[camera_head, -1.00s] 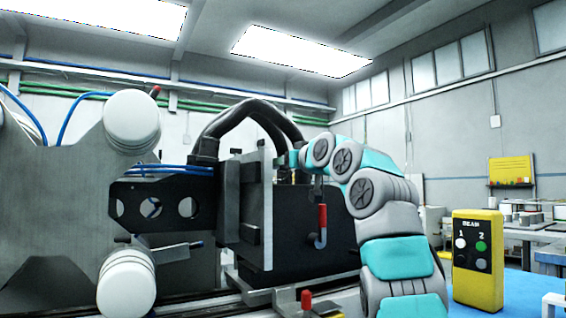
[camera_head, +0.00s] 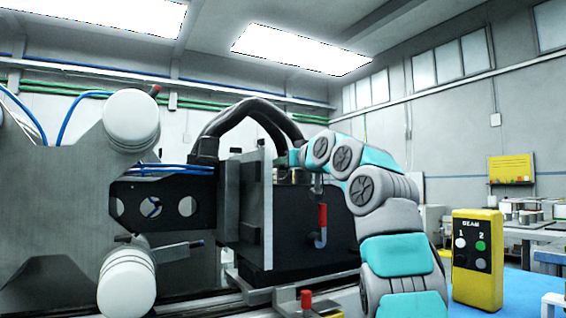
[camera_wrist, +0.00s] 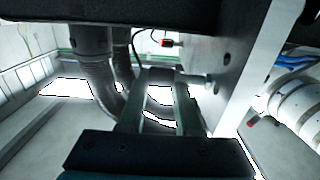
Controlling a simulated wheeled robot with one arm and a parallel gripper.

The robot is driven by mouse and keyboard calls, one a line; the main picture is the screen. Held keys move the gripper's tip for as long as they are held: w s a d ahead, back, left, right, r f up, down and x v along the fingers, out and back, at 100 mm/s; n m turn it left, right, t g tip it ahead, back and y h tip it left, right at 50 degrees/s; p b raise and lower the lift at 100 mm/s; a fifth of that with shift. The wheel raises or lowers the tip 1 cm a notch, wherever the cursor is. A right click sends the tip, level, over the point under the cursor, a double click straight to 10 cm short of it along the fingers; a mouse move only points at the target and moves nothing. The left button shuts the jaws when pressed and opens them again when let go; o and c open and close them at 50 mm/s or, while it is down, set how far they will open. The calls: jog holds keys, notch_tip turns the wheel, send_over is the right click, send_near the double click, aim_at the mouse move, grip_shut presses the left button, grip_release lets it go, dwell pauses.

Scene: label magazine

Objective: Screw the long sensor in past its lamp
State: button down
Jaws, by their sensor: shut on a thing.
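My gripper (camera_wrist: 168,88) shows in the wrist view with its two fingers shut on a short dark piece (camera_wrist: 163,75), which I take to be the long sensor. A grey rod (camera_wrist: 195,80) runs from it to the right and meets the upright plate (camera_wrist: 232,80). How deep it sits in the plate cannot be told. A second sensor with a red-lit end (camera_wrist: 172,43) and a black cable sits higher at the plate. In the head view my gripper (camera_head: 291,158) is at the right side of the plate (camera_head: 267,205); its fingertips are too small to read.
Thick black hoses (camera_head: 245,110) arch behind the plate and also show close by in the wrist view (camera_wrist: 95,75). A red-handled hook (camera_head: 322,225) hangs below my wrist. A yellow button box (camera_head: 478,260) stands at right on the blue bench (camera_head: 528,290).

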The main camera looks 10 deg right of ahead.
jog(key=r+g+p, duration=0.1)
jog(key=p, duration=0.2)
jog(key=shift+h+p, duration=0.3)
jog(key=shift+g+p, duration=0.4)
jog(key=shift+p, duration=0.05)
jog(key=shift+f, duration=0.35)
jog(key=c, duration=0.6)
grip_release()
jog(key=shift+w+f, duration=0.1)
jog(key=shift+f, duration=0.05)
jog(key=b+v, duration=0.2)
jog(key=v, duration=0.5)
jog(key=shift+s, duration=0.35)
jog(key=shift+s, duration=0.15)
